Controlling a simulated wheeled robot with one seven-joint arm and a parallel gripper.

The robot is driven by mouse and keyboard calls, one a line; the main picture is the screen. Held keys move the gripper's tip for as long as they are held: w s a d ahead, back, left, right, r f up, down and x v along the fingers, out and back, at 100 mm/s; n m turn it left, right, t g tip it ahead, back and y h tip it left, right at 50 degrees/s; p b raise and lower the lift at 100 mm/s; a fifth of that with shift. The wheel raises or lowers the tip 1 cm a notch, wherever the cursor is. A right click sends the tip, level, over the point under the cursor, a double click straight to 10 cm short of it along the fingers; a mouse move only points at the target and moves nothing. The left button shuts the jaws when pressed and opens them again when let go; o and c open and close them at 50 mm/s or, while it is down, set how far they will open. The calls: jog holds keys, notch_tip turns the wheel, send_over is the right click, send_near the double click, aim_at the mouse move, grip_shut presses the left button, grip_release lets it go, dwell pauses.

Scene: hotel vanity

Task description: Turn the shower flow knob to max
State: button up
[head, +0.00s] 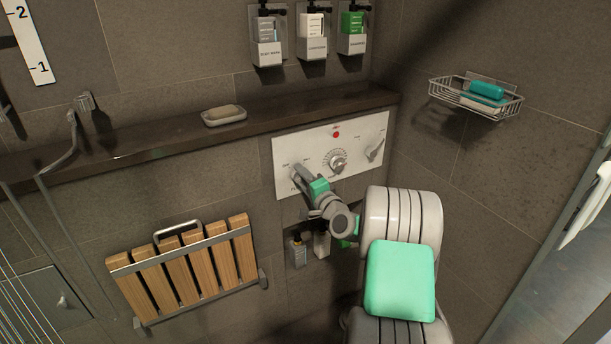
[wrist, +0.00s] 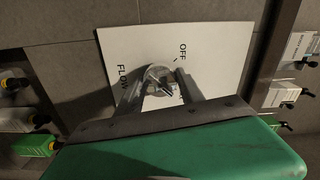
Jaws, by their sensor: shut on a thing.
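The white control panel (head: 362,130) is on the shower wall below the dark ledge. It carries a round dial (head: 337,161) in the middle, a lever (head: 374,150) at the right and a red dot above. The flow knob (wrist: 161,79) is at the panel's left end; in the wrist view the words FLOW and OFF are printed around it. My gripper (head: 299,176) reaches this left end, and its two fingers stand on either side of the knob, shut on it. In the head view my gripper mostly hides the knob. Its pointer position is hard to read.
A soap dish (head: 224,117) sits on the ledge (head: 150,139) above. Dispensers (head: 312,36) hang higher up. A wire basket (head: 476,98) is on the right wall. A wooden folding seat (head: 187,264) is at lower left. Several bottles (head: 298,252) stand below the panel, close to my arm.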

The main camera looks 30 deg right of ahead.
jog(key=shift+a+r, duration=0.1)
jog(key=shift+r, duration=0.05)
jog(key=o, duration=1.4)
jog(key=s, duration=0.8)
